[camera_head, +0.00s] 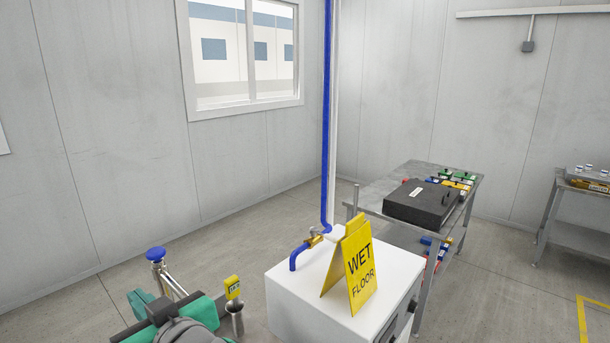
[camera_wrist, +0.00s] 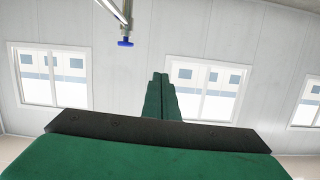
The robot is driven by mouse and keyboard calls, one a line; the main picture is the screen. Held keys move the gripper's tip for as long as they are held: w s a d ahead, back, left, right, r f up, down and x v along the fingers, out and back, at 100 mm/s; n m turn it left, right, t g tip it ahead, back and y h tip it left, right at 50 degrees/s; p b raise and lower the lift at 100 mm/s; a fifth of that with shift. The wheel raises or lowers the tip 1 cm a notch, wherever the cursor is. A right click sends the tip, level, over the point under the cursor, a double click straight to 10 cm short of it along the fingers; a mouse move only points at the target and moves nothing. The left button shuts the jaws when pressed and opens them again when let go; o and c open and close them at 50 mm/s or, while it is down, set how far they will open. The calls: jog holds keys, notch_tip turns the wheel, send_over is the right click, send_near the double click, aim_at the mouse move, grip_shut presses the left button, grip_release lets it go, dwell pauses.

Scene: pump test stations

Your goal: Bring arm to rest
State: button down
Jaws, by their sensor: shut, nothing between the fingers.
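My gripper shows in the wrist view (camera_wrist: 160,90). Its green fingers are together and hold nothing, pointing toward a pale wall with windows. In the camera_head view, the green and grey end of my arm is at the lower left edge, partly cut off by the frame. It is left of the white cabinet (camera_head: 290,295). A metal post with a blue knob (camera_head: 155,254) stands just beyond it. That blue knob also shows in the wrist view (camera_wrist: 125,42), at the top.
A yellow wet floor sign (camera_head: 360,265) stands on the cabinet, beside a blue pipe with a tap (camera_head: 300,253). A yellow tag (camera_head: 232,287) is close to my arm. A metal table (camera_head: 380,180) holds a black case (camera_head: 420,203). Floor (camera_head: 90,300) at left is clear.

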jog(key=w+d+f+m+t+h, duration=0.1)
jog(key=d+f+m+t, duration=0.1)
jog(key=d+f+m, duration=0.35)
jog(key=w+d+f+m+t+h, duration=0.1)
jog(key=d+f+m+t, duration=0.15)
jog(key=f, duration=0.65)
jog(key=s+d+f+m+t+h, duration=0.1)
jog(key=s+d+f+m+h, duration=0.15)
jog(key=f, duration=0.35)
jog(key=s+d+f+m+t+h, duration=0.1)
jog(key=s+d+f+h, duration=0.2)
jog(key=f, duration=0.4)
jog(key=s+d+f+h, duration=0.3)
jog(key=s+d+f, duration=0.6)
jog(key=s, duration=0.3)
jog(key=s+d+n, duration=0.1)
jog(key=s+d, duration=0.1)
jog(key=s, duration=0.5)
jog(key=s+d+f+n+g+h, duration=0.1)
jog(key=s+d, duration=0.1)
jog(key=s, duration=0.6)
jog(key=shift+d, duration=0.4)
